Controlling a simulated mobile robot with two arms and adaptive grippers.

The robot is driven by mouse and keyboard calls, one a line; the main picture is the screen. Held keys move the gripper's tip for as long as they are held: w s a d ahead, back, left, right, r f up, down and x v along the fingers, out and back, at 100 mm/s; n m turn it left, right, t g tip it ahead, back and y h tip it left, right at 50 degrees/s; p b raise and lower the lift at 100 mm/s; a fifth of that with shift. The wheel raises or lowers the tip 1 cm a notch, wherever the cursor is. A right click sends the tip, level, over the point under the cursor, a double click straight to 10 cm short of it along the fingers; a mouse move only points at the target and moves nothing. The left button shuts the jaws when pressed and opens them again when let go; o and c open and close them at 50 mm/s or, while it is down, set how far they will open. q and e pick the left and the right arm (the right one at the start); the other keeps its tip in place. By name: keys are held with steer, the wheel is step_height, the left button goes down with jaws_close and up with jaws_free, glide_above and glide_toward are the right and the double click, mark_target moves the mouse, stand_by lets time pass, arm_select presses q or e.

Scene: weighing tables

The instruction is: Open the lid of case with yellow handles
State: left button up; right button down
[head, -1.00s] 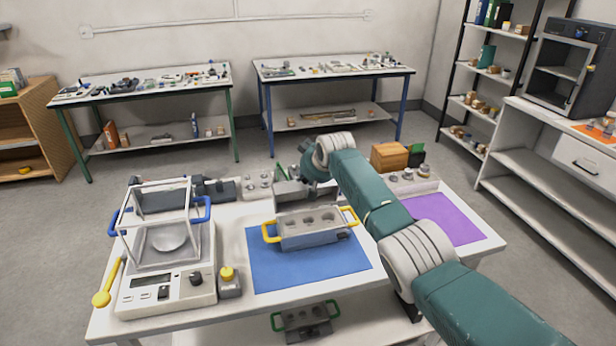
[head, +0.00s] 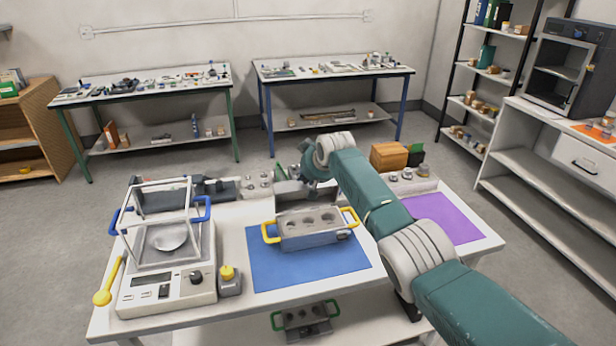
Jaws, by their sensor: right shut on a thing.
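The case with yellow handles (head: 312,238) is a grey box on the blue mat (head: 285,275), with a yellow handle at each end. Its top faces up and shows round hollows. A grey panel, which looks like its lid (head: 296,192), stands raised behind the box. My right gripper (head: 308,180) is at this panel, behind the case, and is shut on it. My own wrist hides part of the fingers and the contact. My left gripper is not in view.
A balance with a clear shield (head: 165,280) and blue handles stands left of the mat. A yellow-topped item (head: 229,282) and a yellow spoon (head: 108,285) lie near it. A purple mat (head: 445,220) is at right. A case with green handles (head: 305,322) sits on the lower shelf.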

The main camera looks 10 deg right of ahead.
steer(key=shift+w, duration=0.1)
steer(key=c, duration=1.5)
jaws_free()
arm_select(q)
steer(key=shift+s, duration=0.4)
arm_select(e)
steer(key=shift+o, duration=0.2)
steer(key=a+v, duration=0.1)
steer(key=v, duration=1.1)
steer(key=shift+d, duration=0.45)
